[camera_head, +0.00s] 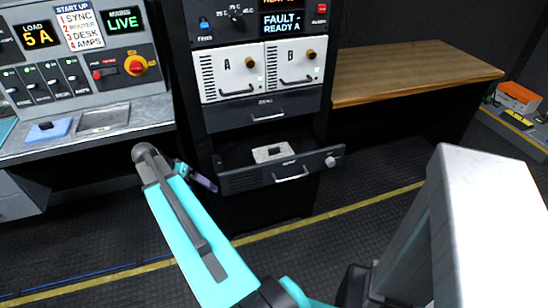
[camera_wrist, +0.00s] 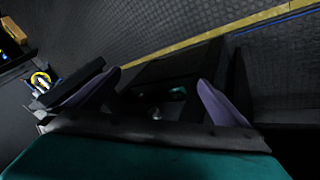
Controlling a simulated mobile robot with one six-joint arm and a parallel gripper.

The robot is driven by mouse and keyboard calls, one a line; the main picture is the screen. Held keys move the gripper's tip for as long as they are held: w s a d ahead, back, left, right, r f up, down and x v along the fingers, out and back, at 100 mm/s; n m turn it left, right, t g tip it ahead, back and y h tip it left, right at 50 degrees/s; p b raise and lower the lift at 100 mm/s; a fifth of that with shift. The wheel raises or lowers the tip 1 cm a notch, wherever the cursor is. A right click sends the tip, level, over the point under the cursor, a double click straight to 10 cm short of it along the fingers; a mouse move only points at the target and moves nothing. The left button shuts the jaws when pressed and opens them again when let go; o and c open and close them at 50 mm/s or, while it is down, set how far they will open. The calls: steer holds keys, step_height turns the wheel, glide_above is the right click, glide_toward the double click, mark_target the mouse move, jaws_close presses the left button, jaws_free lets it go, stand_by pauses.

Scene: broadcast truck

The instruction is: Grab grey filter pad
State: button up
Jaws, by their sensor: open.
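A grey filter pad (camera_head: 272,152) with a dark square in its middle lies in an open black drawer (camera_head: 242,182) low in the rack. The drawer is pulled out, and the pad shows over its front edge. My gripper (camera_head: 203,181) is just left of the drawer front, apart from the pad, and partly hidden behind my arm. In the wrist view my gripper (camera_wrist: 156,94) has its two purple fingers spread wide with nothing held between them. I cannot make out the pad in the wrist view, which shows mostly dark floor.
Above the drawer are a closed drawer (camera_head: 262,112) and two white units (camera_head: 262,72) marked A and B. A control desk (camera_head: 100,118) with a blue pad (camera_head: 48,129) stands left. A wooden-topped bench (camera_head: 410,72) stands right. The floor in front is clear, with a yellow line (camera_head: 330,208).

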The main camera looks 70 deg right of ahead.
steer(key=s+d+r+m+b, duration=0.1)
steer(key=s+d+r+m, duration=0.25)
steer(key=d+r, duration=0.4)
steer(key=m+g+h+b, duration=0.3)
steer(key=m+g+b, duration=0.15)
steer(key=m, duration=0.25)
glide_toward(271, 150)
steer(key=w+r, duration=0.1)
steer(key=r, duration=0.1)
steer(key=shift+a+f, duration=0.15)
steer(key=shift+a, duration=0.2)
steer(key=shift+f+x, duration=0.25)
steer(key=shift+x, duration=4.05)
steer(key=shift+w, duration=0.15)
steer(key=shift+p+x, duration=0.45)
steer(key=shift+x, duration=2.1)
steer(key=shift+w+f, duration=0.15)
steer(key=shift+f, duration=0.05)
steer(key=shift+c, duration=0.3)
